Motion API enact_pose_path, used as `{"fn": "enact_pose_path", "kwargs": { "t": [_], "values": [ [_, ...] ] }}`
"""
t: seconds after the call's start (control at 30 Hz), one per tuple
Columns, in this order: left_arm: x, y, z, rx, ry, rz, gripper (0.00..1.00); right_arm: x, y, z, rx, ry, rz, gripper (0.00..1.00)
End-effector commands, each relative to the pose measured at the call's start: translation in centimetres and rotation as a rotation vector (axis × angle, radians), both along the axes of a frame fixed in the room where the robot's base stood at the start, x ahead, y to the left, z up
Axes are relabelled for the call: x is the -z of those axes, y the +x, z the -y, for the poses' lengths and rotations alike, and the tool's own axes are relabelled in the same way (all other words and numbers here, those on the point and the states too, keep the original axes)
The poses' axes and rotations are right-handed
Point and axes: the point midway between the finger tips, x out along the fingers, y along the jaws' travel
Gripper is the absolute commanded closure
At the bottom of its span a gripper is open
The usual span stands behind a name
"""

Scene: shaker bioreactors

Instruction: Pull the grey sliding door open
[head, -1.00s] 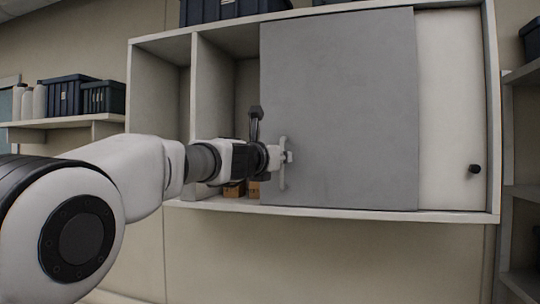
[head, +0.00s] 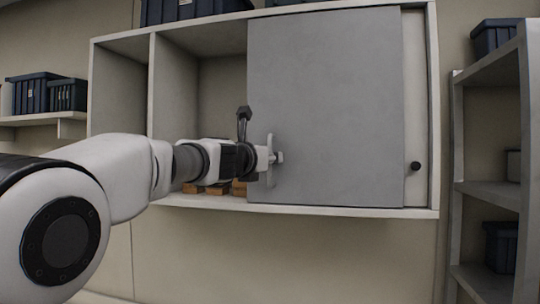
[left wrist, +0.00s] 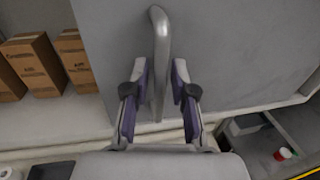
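The grey sliding door (head: 330,100) covers the middle and right of the wall cabinet, with a thin strip of the white panel (head: 415,120) showing at its right. Its left compartments are uncovered. The door's grey vertical handle (head: 270,142) is near its left edge and shows in the left wrist view (left wrist: 161,35). My left gripper (head: 274,158) is at the handle. My right gripper is out of view.
Brown boxes (left wrist: 30,62) stand inside the cabinet (head: 300,208), left of the door. A black knob (head: 415,166) is on the white panel. A grey shelf unit (head: 490,195) with dark bins stands at the right. Dark bins (head: 48,93) sit on a left shelf.

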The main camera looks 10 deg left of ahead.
Motion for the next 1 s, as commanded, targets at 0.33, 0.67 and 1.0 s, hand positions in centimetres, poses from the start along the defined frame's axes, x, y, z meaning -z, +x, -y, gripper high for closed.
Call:
{"fn": "enact_pose_path", "kwargs": {
  "t": [0.33,0.67,1.0],
  "values": [
    [-0.5,-0.4,-0.1,0.0,-0.001,0.007,0.64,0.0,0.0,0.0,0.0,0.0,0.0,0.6],
    [-0.3,-5.2,-1.2,0.0,-0.004,0.004,0.64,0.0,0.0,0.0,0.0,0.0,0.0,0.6],
    [-0.1,-7.1,-1.7,0.0,0.0,0.002,0.64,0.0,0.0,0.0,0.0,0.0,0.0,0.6]
  ]
}}
